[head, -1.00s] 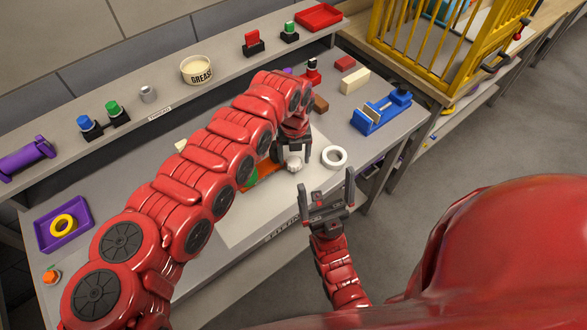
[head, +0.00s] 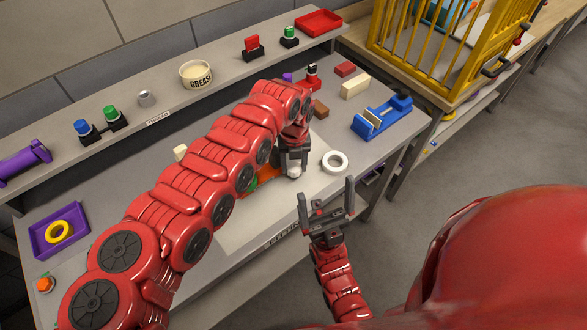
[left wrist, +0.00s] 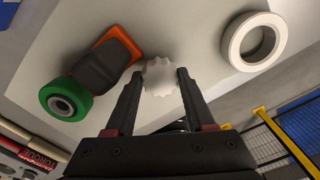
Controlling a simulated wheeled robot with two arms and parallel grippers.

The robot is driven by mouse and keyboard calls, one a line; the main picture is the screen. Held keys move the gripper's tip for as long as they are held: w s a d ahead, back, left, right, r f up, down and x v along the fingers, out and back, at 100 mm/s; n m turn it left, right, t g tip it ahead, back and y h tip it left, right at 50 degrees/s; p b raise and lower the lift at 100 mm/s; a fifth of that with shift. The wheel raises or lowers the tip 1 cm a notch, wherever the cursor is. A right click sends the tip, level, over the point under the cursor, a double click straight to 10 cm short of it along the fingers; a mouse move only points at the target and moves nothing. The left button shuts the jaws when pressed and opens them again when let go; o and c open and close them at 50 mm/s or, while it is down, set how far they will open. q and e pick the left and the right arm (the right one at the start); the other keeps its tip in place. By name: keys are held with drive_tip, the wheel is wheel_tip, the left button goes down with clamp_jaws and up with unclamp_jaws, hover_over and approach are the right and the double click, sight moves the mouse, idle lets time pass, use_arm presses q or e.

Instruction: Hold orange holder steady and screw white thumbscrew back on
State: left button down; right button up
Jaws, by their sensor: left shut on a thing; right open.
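The white thumbscrew (head: 293,172) is a ribbed knob between the fingertips of my left gripper (head: 291,163), which is shut on it. In the left wrist view the thumbscrew (left wrist: 160,77) sits between the two dark fingers, beside the orange holder (left wrist: 122,44). A dark block covers much of the holder, with a green wheel (left wrist: 66,98) at its other end. In the head view the orange holder (head: 268,175) is mostly hidden by my left arm. Whether the thumbscrew touches the holder is unclear. My right gripper (head: 326,190) is open and empty near the table's front edge, apart from the holder.
A white ring (head: 335,162) lies on the light mat right of the left gripper. A blue fixture (head: 382,117) and a cream block (head: 355,82) stand further right. A purple tray (head: 60,228) with a yellow ring is at left. A shelf with a grease tub (head: 196,75) runs behind.

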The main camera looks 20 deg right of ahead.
sight(294, 167)
use_arm(q)
drive_tip(key=shift+r, duration=0.1)
drive_tip(key=shift+r, duration=0.9)
drive_tip(key=shift+r, duration=0.1)
drive_tip(key=shift+r+p, duration=0.3)
drive_tip(key=shift+r, duration=2.65)
drive_tip(key=shift+f, duration=0.1)
